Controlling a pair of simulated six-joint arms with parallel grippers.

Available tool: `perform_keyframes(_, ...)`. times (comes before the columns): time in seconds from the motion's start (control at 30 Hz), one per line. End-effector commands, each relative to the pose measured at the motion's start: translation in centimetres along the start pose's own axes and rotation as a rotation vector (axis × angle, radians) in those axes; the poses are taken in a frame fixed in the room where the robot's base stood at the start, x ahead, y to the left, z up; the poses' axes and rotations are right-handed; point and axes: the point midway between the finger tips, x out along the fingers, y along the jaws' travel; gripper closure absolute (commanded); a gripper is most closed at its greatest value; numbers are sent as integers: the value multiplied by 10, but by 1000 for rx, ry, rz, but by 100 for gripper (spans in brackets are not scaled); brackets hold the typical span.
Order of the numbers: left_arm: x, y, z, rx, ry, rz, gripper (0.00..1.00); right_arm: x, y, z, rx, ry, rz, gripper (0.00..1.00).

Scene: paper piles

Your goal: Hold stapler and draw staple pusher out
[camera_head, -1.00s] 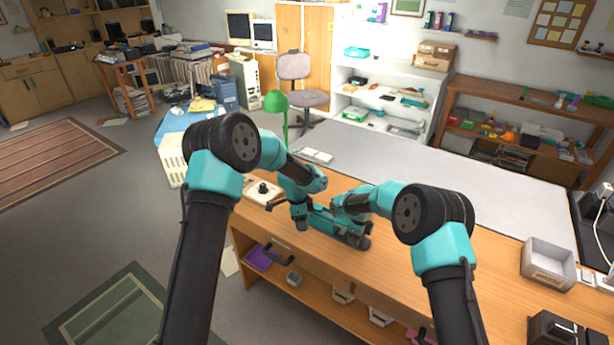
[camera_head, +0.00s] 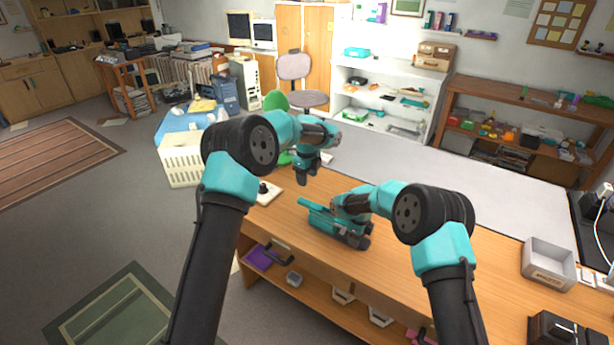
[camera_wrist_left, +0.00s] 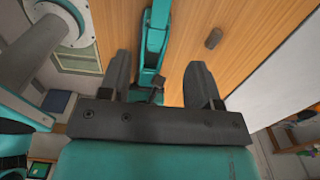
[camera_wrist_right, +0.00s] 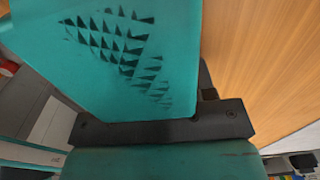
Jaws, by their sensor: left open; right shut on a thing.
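The teal stapler (camera_head: 333,224) lies on the wooden desk in the head view, its narrow end to the left. My right gripper (camera_head: 362,240) is shut on its right part. In the right wrist view a teal stapler surface with dark triangular marks (camera_wrist_right: 120,60) fills the space at the jaws. My left gripper (camera_head: 310,178) is open, raised above the desk and apart from the stapler's left end. The left wrist view shows its spread fingers (camera_wrist_left: 160,78) and a teal length of stapler (camera_wrist_left: 156,35) beyond them. I cannot make out the staple pusher with certainty.
A small dark cylinder (camera_wrist_left: 213,38) is on the desk in the left wrist view. A white base with a black knob (camera_head: 265,191) stands at the desk's left end. A grey tray (camera_head: 548,264) is at the right. The desk right of the stapler is mostly clear.

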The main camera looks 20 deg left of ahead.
Motion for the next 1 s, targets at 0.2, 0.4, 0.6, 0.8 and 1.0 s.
perform_keyframes(0.2, 15, 0, 0, -1, 0, 2, 43, 0, 0, 0, 0, 0, 1, 89)
perform_keyframes(0.4, 43, 1, 0, -1, 1, 3, 43, 0, 0, 0, 0, 0, 0, 89)
perform_keyframes(0.6, 74, 1, 0, -1, 1, 2, 43, 0, 0, 0, 0, 0, 0, 89)
perform_keyframes(0.8, 102, 1, 0, -1, 1, 2, 43, 0, 0, 0, 0, 0, 0, 89)
perform_keyframes(1.0, 118, 0, 0, -1, 2, 0, 43, 0, 0, 0, 0, -1, 0, 89)
